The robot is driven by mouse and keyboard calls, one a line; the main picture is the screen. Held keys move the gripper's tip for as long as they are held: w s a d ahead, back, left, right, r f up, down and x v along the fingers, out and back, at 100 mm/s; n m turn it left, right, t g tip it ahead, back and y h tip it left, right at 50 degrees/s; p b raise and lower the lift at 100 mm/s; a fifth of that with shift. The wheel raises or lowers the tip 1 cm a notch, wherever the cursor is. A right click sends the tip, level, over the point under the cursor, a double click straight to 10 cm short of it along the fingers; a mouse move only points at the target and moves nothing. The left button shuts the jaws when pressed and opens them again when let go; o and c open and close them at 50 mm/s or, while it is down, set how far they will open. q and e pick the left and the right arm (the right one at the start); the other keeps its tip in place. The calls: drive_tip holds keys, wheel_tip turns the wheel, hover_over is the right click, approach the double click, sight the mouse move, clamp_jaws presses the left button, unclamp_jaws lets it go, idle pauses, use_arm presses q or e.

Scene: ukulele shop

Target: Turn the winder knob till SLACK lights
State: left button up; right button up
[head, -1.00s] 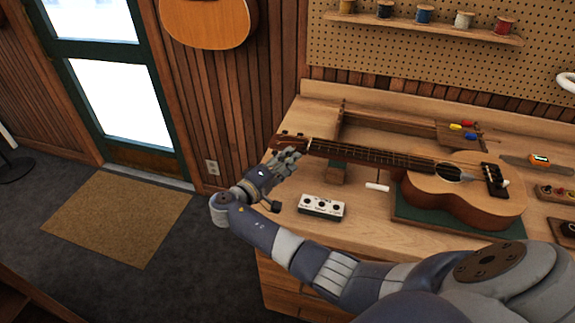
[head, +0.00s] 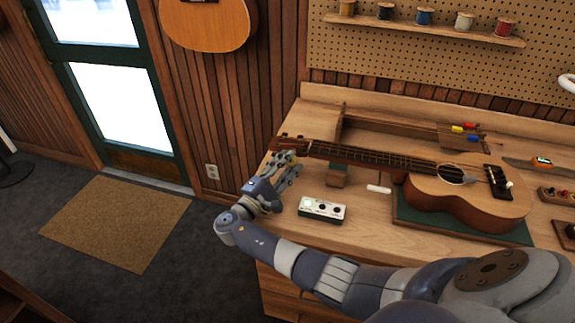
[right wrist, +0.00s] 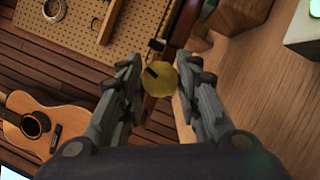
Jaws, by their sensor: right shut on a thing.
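The ukulele (head: 462,190) lies face up on the bench, its neck pointing left to the headstock (head: 290,142). My right gripper (head: 286,163) is at the headstock. The yellow round winder knob (right wrist: 160,78) is between its fingers in the right wrist view, and the gripper is shut on it. A dark mark shows on the knob's face. The small light box (head: 322,209) has a row of lamps. Its left lamp (head: 307,203) glows pale green; a green light (right wrist: 315,8) also shows in the right wrist view. The lamp labels are too small to read. My left gripper is not in view.
A dark green mat (head: 405,222) lies under the ukulele body, and a neck rest (head: 338,178) stands under the neck. A white-handled tool (head: 378,189) lies in front of the neck. A wooden rack (head: 385,125) stands behind. Bare bench surrounds the light box.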

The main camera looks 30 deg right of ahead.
idle(0.5)
drive_tip(key=o, duration=0.8)
drive_tip(key=shift+w, duration=0.1)
drive_tip(key=shift+a, duration=0.1)
drive_tip(key=v, duration=1.2)
